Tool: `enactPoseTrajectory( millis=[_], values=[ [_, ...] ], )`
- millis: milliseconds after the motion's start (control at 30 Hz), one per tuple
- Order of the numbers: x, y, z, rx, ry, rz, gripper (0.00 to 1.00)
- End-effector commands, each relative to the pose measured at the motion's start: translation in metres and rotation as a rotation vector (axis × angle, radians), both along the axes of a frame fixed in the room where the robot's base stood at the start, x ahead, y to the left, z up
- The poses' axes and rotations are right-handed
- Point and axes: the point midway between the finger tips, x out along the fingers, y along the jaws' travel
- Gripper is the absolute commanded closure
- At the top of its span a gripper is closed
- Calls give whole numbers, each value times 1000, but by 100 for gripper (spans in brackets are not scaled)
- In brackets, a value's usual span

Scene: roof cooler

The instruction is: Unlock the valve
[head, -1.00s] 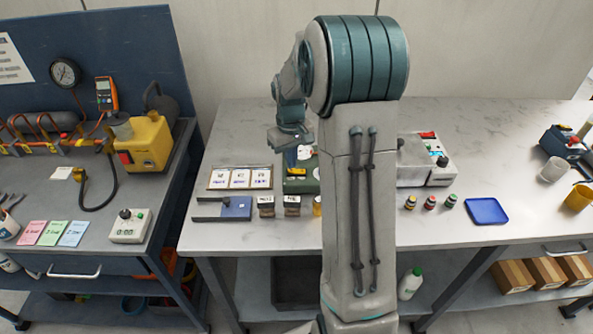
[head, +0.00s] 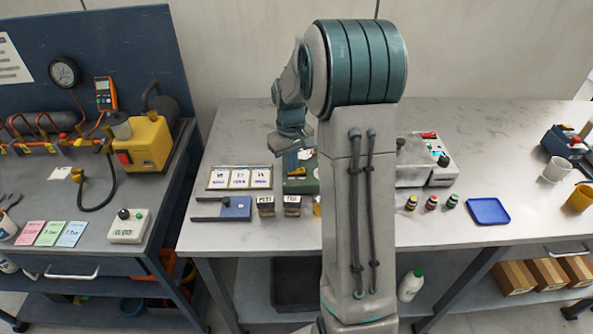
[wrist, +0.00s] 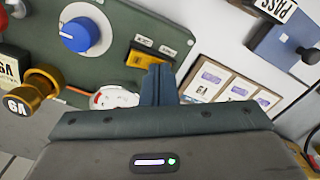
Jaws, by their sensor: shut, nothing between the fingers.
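A green panel box (head: 302,185) stands on the right bench, partly hidden by my arm in the head view. The wrist view shows its green face (wrist: 115,62) close up. On it are a blue round knob (wrist: 79,34), a yellow rectangular part (wrist: 152,57) and a round white-and-red dial (wrist: 115,98). In the head view my gripper (head: 291,166) is over the box.
A framed set of cards (head: 240,178), a blue block (head: 236,208) and small labelled blocks (head: 266,205) lie left of and before the box. A grey-white device (head: 428,162), small bottles (head: 431,202) and a blue tray (head: 488,211) are to the right. Bare bench lies behind.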

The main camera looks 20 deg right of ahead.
Motion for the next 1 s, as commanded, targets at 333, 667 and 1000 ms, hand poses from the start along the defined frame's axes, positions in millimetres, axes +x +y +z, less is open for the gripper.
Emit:
enactPoseTrajectory(
  millis=[333, 667, 1000],
  values=[
    [0, 0, 22, -1, -2, 0, 100],
    [0, 0, 48, -1, -2, 1, 100],
    [0, 0, 71, 0, -1, 1, 100]
  ],
)
